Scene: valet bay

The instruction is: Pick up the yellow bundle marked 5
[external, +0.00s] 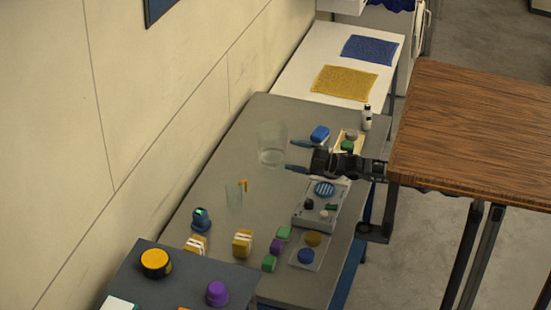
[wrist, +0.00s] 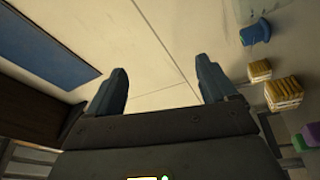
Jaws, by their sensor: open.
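Two yellow bundles with pale bands sit on the grey table. One bundle (external: 242,243) is near the table's front, and the other bundle (external: 195,246) is to its left, partly behind the dark block in front. Both show at the right of the wrist view, one bundle (wrist: 259,70) above the other bundle (wrist: 283,94). I cannot read a number on either. My gripper (external: 299,156) is open and empty over the table's far part, well away from both bundles. Its fingers also show in the wrist view (wrist: 161,86).
A clear jar (external: 272,145) stands by my fingertips, and a smaller glass (external: 234,195) lies nearer. A grey device (external: 318,206) and green and purple blocks (external: 276,246) are on the right. A dark-blue object (external: 201,220) stands behind the bundles. A wooden tabletop (external: 480,130) is at right.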

